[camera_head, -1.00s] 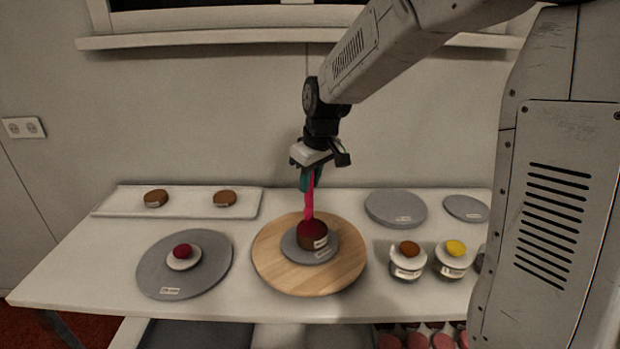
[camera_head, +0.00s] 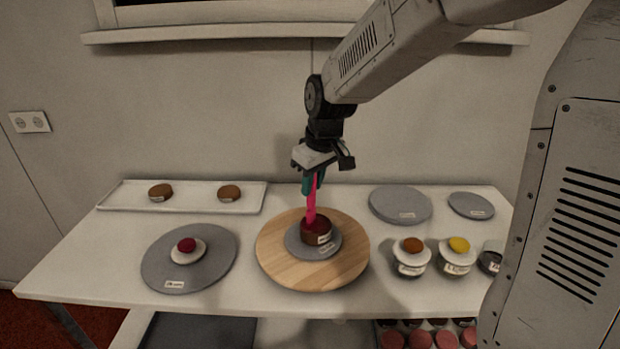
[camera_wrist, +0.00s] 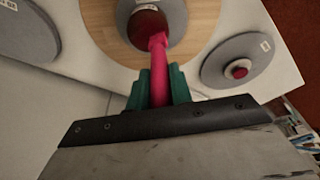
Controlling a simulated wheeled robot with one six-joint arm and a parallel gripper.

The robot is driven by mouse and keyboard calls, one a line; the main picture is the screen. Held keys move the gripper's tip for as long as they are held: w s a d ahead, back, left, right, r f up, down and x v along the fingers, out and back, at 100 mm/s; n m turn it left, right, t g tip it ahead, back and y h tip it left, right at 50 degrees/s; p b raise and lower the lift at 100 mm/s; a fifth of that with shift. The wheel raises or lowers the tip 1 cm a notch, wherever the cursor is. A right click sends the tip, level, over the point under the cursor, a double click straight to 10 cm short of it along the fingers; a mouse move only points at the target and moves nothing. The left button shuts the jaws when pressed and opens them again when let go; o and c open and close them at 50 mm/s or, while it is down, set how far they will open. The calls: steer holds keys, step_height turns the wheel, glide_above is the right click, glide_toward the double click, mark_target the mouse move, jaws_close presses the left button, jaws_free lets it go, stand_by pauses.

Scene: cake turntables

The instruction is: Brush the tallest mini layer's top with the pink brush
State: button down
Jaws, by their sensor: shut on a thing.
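My gripper (camera_head: 313,184) is shut on the pink brush (camera_head: 311,203) and holds it nearly upright, bristle end down. The brush also shows in the wrist view (camera_wrist: 159,75) between the green fingers (camera_wrist: 160,92). Its lower end meets the dark red-brown top of a brown mini layer (camera_head: 317,233); whether it touches or just hovers I cannot tell for sure. The layer has a white label and stands on a small grey disc (camera_head: 296,247) on a round wooden turntable (camera_head: 275,270). Two lower brown layers (camera_head: 160,192), (camera_head: 229,193) lie on a white tray (camera_head: 195,205) at the back left.
A grey turntable (camera_head: 215,270) at left bears a white dish (camera_head: 201,256) with a red dome (camera_head: 187,245). Pink items (camera_head: 420,340) sit below the table.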

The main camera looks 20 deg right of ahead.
steer(key=shift+s, duration=0.55)
steer(key=d, duration=0.1)
steer(key=w+d, duration=0.1)
steer(key=d, duration=0.1)
steer(key=shift+w+d, duration=0.25)
steer(key=shift+d, duration=0.1)
stand_by(0.5)
steer(key=shift+w, duration=0.1)
steer(key=shift+w+a, duration=0.4)
steer(key=shift+w, duration=0.2)
steer(key=shift+w+a, duration=0.35)
steer(key=shift+w, duration=0.2)
